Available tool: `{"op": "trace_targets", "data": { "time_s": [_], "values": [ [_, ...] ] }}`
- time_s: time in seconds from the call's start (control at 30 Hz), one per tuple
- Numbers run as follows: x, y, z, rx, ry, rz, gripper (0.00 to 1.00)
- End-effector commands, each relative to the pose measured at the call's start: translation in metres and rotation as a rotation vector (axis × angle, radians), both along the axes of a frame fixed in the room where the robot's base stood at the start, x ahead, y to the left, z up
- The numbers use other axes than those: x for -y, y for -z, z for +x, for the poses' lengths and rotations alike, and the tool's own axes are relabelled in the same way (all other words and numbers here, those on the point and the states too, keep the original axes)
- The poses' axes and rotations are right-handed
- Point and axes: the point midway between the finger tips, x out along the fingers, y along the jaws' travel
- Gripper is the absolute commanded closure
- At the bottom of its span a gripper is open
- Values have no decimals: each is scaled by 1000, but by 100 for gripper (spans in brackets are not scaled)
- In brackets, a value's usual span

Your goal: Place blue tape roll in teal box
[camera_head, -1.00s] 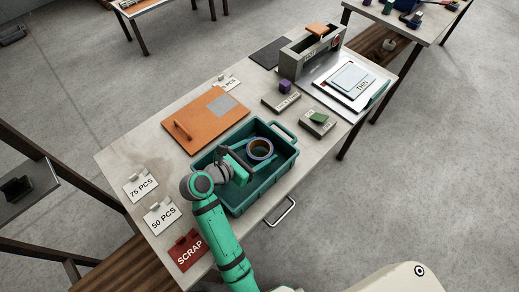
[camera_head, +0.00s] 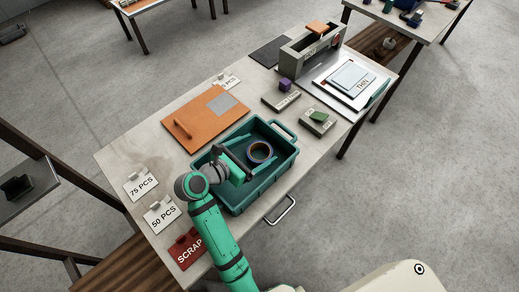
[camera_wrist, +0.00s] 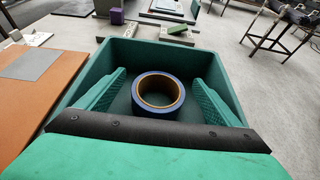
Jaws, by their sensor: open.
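The blue tape roll (camera_head: 260,152), a ring with a tan inner core, lies flat inside the teal box (camera_head: 285,167). In the wrist view the roll (camera_wrist: 158,97) is on the box floor, its hole facing up. My gripper (camera_head: 245,163) is over the near left part of the box. In the wrist view my gripper (camera_wrist: 159,68) is open, one green finger on each side of the roll, with gaps between them and the roll. The box walls (camera_wrist: 70,80) surround the roll. The arm hides the box's near left corner.
An orange board (camera_head: 195,130) lies left of the box. Count cards (camera_head: 141,185) and a red scrap sign (camera_head: 187,250) stand along the left edge. A grey holder (camera_head: 312,50), purple cube (camera_head: 285,85) and white tray (camera_head: 348,82) are at the far end.

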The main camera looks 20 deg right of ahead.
Motion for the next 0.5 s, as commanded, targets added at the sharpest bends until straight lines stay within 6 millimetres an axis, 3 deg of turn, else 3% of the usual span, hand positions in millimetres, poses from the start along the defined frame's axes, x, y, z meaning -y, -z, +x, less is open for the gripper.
{"op": "trace_targets", "data": {
  "time_s": [0.3, 0.5],
  "values": [
    [-58, -25, -20, 1, -4, 1, 14],
    [-82, -36, -29, 1, -2, 0, 14]
  ]
}}
